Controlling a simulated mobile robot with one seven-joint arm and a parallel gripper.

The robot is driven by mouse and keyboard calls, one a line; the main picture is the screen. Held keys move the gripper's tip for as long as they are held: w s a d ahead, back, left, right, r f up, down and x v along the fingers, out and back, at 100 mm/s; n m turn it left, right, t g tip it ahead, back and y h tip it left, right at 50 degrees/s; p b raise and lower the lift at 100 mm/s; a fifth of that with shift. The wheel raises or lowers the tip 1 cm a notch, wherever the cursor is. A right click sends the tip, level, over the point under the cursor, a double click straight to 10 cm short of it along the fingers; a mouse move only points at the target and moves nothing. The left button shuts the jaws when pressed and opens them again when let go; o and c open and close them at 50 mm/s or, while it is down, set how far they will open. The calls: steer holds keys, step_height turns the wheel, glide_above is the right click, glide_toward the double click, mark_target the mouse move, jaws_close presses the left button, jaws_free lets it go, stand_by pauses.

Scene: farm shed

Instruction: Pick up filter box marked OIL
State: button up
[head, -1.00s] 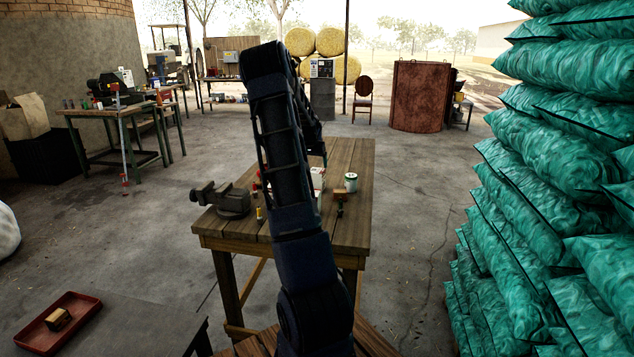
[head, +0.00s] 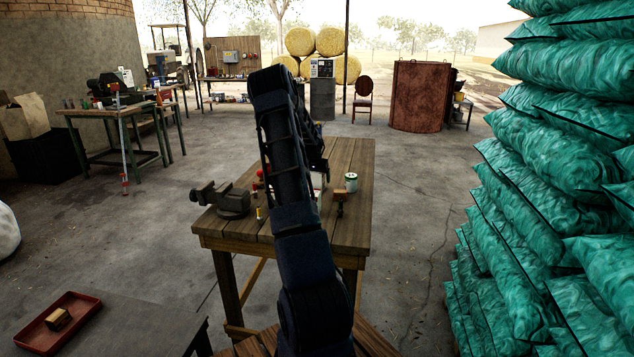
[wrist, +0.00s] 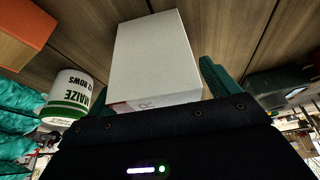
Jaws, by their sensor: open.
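In the wrist view a white box (wrist: 153,57) stands close in front of my gripper (wrist: 155,82). One teal finger shows just right of the box; the other side is mostly hidden behind the box and the gripper body. My gripper is open and the box appears to be between or just beyond the fingers. Only part of a letter, like an R, shows at the box's lower edge; no OIL marking is readable. In the head view my arm hides my gripper and most of the objects behind it on the wooden workbench (head: 350,225).
A white and green can marked MAIZE (wrist: 70,96) stands left of the box; it is also on the bench in the head view (head: 351,183). An orange-brown block (wrist: 22,32) is at upper left. A grey vise (head: 224,199) sits at the bench's left edge. Green sacks (head: 545,200) are stacked at right.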

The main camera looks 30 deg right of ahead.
steer(key=shift+d+f, duration=0.1)
steer(key=shift+f, duration=0.05)
steer(key=c, duration=1.2)
